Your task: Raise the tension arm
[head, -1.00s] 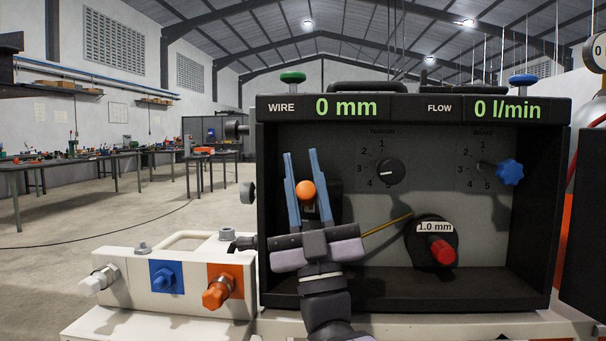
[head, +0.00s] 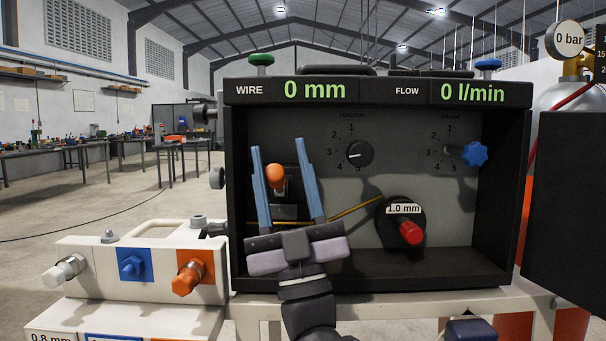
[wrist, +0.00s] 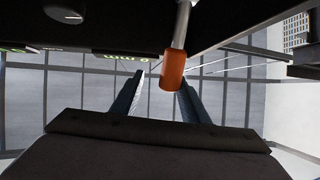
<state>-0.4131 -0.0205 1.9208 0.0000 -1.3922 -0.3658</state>
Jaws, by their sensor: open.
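The tension arm shows as an orange knob (head: 275,174) on a short metal stem, inside the left part of the black wire feeder box. My gripper (head: 279,145) is open in front of it, with its two blue fingers pointing up. In the head view the orange knob appears between the fingers, nearer the left one. In the wrist view the orange knob (wrist: 173,70) hangs on its metal stem near the gap between the fingers, closer to the right one. I see no clear contact. The body behind the knob is partly hidden by the gripper.
A yellow wire (head: 355,207) runs to the black spool with a red knob (head: 410,232). The tension dial (head: 359,153) and blue brake knob (head: 474,154) are on the back panel. Box walls enclose the space. A white panel with connectors (head: 130,265) stands left.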

